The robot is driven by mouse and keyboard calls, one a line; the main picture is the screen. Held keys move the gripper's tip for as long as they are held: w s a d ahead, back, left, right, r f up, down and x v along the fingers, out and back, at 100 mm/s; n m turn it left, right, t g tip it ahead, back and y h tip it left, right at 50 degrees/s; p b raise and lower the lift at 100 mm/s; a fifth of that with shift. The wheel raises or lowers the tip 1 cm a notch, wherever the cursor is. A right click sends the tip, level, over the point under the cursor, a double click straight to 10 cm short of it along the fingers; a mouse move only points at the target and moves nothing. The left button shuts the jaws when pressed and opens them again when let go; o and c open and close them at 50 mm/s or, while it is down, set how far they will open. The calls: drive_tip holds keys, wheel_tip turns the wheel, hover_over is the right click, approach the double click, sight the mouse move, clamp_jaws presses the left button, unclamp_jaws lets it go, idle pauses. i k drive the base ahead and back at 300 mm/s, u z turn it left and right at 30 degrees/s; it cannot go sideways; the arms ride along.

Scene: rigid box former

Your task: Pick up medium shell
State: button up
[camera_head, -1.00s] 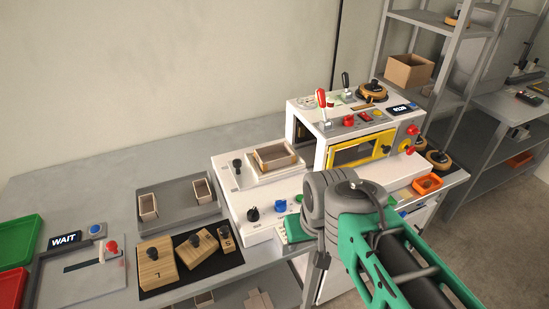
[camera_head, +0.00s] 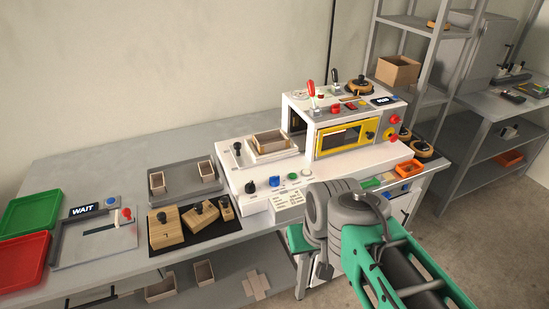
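Several open cardboard shells are in view, and none carries a readable size mark. Two small shells, a left one (camera_head: 157,186) and a right one (camera_head: 207,171), stand in a grey tray on the bench. A wider shell (camera_head: 270,145) sits on the white machine's left platform. Two more, one at left (camera_head: 160,290) and one at right (camera_head: 203,273), stand on the lower shelf under the bench. I cannot tell which is the medium shell.
Three wooden blocks with black knobs, including a large one (camera_head: 165,229), rest on a black mat. Green (camera_head: 32,215) and red (camera_head: 22,262) trays lie at far left. The white machine (camera_head: 262,180) fills the bench's right. A flat cardboard blank (camera_head: 256,285) lies on the lower shelf.

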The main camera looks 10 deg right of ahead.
sight(266, 142)
drive_tip(key=z, duration=0.1)
drive_tip(key=i, duration=1.05)
drive_tip(key=u, duration=0.5)
